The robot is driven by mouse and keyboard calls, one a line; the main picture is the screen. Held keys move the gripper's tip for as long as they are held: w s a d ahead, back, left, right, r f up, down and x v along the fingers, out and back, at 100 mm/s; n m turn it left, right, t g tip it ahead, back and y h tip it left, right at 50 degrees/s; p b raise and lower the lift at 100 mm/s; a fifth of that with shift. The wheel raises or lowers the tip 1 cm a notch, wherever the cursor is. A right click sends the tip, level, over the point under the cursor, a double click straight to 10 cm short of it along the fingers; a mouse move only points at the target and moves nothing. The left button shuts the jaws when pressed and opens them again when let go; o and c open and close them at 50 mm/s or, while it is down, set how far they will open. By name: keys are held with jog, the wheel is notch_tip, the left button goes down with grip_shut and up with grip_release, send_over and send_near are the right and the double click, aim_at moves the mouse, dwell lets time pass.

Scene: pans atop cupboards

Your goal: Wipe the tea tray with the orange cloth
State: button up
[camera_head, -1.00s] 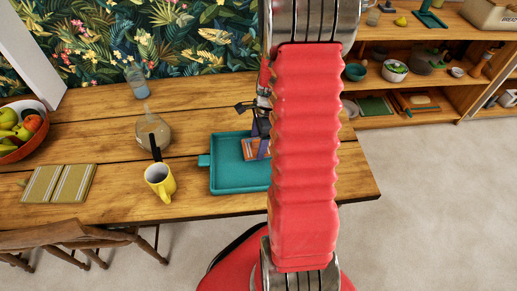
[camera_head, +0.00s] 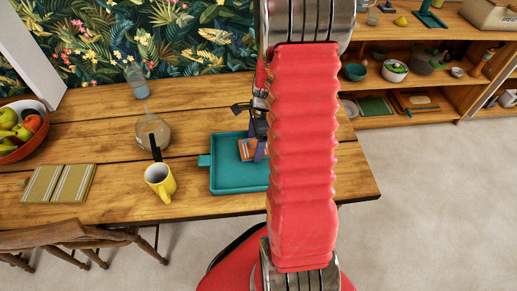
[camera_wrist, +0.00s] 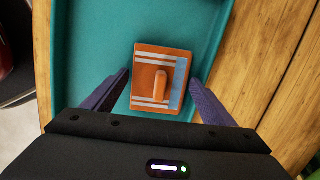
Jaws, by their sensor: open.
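The teal tea tray (camera_head: 228,184) lies on the wooden table; its right part is hidden behind my red arm in the head view. The orange cloth (camera_head: 246,150) lies in the tray. In the wrist view the cloth (camera_wrist: 144,65) is a flat rectangle with white stripes, a blue band and a raised orange grip in its middle. The tray floor (camera_wrist: 95,40) shows around it. My gripper (camera_wrist: 160,80) is open, with one purple finger on each side of the cloth, apart from its edges. In the head view my gripper (camera_head: 260,146) is over the tray, partly hidden by my arm.
A yellow mug (camera_head: 160,181) with a dark handle-like item, and a glass jug (camera_head: 152,133), stand left of the tray. A striped folded cloth (camera_head: 58,184) and a fruit bowl (camera_head: 20,130) are further left. Shelves (camera_head: 440,105) stand at right.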

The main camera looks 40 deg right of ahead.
jog(key=c, duration=1)
jog(key=shift+r, duration=2.5)
